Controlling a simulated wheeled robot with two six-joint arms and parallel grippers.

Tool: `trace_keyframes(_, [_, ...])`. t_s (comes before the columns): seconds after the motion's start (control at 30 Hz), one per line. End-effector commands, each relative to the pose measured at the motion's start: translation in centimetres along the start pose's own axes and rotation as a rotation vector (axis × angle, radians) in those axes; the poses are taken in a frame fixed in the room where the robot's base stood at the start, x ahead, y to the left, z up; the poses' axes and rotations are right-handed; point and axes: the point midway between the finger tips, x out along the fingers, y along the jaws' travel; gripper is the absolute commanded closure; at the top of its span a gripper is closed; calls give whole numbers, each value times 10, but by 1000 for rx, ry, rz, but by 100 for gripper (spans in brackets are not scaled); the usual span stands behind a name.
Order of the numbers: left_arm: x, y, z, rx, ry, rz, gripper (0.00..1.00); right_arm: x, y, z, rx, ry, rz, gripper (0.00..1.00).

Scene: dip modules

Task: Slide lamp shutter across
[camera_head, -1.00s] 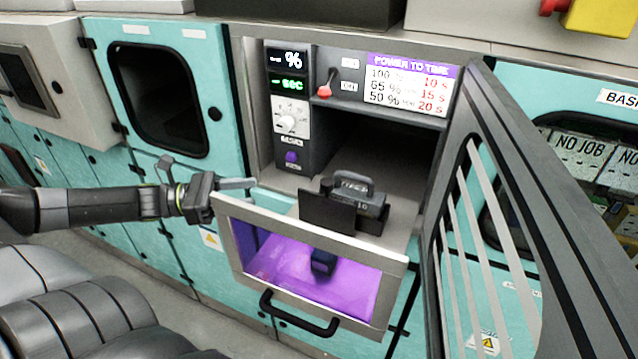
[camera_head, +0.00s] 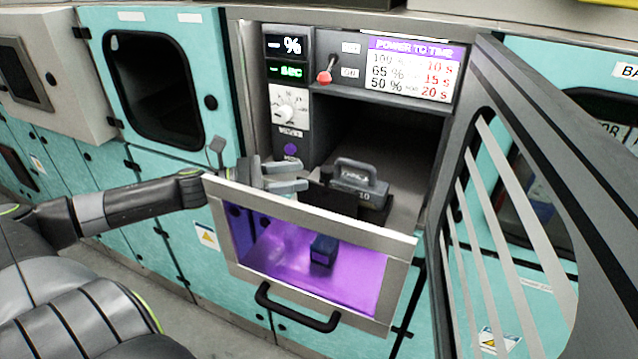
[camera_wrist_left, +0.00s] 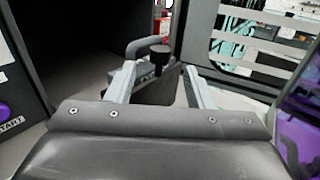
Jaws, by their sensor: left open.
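The lamp shutter is a black plate (camera_head: 318,205) standing on top of the pulled-out drawer, with a small dark knob (camera_head: 326,174) on it. My left gripper (camera_head: 303,178) reaches over the drawer's left end, open, with its fingers pointing at the knob. In the left wrist view the dark knob (camera_wrist_left: 160,56) shows just beyond and between the two open fingertips (camera_wrist_left: 158,72). I cannot tell whether it lies within the jaws. The drawer (camera_head: 310,258) has a window lit purple, with a small dark block (camera_head: 323,250) inside. My right gripper is not in view.
A grey handled weight (camera_head: 356,186) marked 10 sits right beside the shutter. An open slatted door (camera_head: 470,180) stands to the right. The control panel (camera_head: 290,105) with dial and purple button is at the left; the dark chamber (camera_head: 380,130) behind is open.

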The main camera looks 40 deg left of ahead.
Motion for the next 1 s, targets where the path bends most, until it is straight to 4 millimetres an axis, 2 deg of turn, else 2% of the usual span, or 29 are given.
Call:
trace_keyframes(0.03, [6,0,-4,3,-3,-3,52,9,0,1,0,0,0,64])
trace_keyframes(0.27, [29,0,-3,3,-5,-2,52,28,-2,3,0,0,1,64])
trace_keyframes(0.7, [51,-1,0,1,-2,-4,52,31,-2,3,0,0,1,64])
trace_keyframes(1.0, [57,0,0,-1,-1,0,52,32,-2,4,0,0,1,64])
